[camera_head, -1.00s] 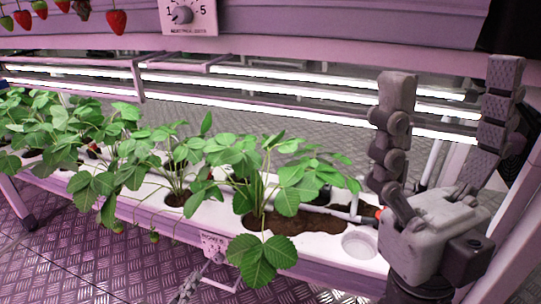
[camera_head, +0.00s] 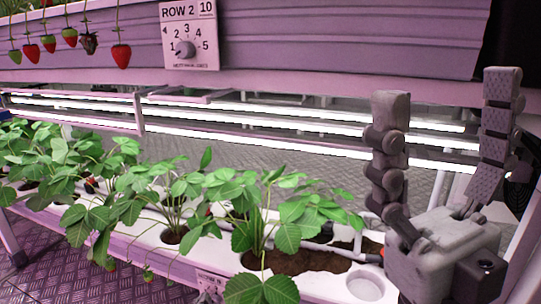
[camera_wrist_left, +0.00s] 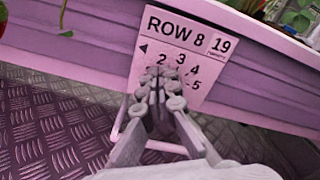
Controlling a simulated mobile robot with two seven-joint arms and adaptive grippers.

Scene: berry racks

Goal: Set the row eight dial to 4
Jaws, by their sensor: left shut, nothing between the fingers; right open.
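In the left wrist view a white panel (camera_wrist_left: 205,48) marked ROW 8 and 19 sits on the lilac trough face. The numbers 2, 3, 4 and 5 show on it. My left gripper (camera_wrist_left: 163,92) is shut and empty, its fingertips in front of the panel's lower left part. The fingers hide the dial knob and the 1, so I cannot tell the dial's setting or whether they touch it. My right gripper (camera_head: 447,85) is open and empty at the right.
A ROW 2 panel (camera_head: 190,35) with its own dial (camera_head: 186,49) is on the upper trough. Strawberry plants (camera_head: 250,205) fill the lower white trough (camera_head: 215,252), leaves hanging over its front. Red strawberries (camera_head: 121,56) hang at the upper left. Metal floor (camera_wrist_left: 50,135) lies below.

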